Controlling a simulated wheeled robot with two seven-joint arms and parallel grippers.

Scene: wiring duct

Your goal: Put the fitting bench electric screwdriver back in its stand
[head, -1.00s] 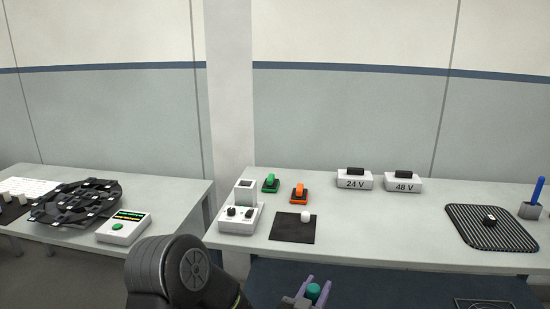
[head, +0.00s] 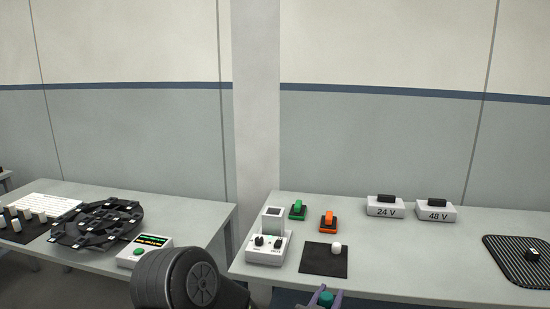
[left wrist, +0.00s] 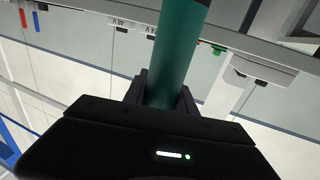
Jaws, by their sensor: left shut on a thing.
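My left gripper (head: 324,299) is at the bottom edge of the head view, in front of the right-hand bench (head: 390,278). It is shut on a teal cylinder, whose round end (head: 326,299) shows between the fingers; I take it to be the electric screwdriver. In the left wrist view the teal body (left wrist: 180,55) stands out lengthwise from between the dark jaws (left wrist: 162,92). Its working tip is not visible. I cannot make out a screwdriver stand in the head view. My right gripper is not in view.
The right-hand bench carries a white device with knobs (head: 266,249), a black mat (head: 323,262), green (head: 298,209) and orange (head: 328,220) switches, 24 V (head: 385,207) and 48 V (head: 436,211) boxes. The left-hand bench (head: 195,213) holds a black round fixture (head: 97,223). A gap separates the benches.

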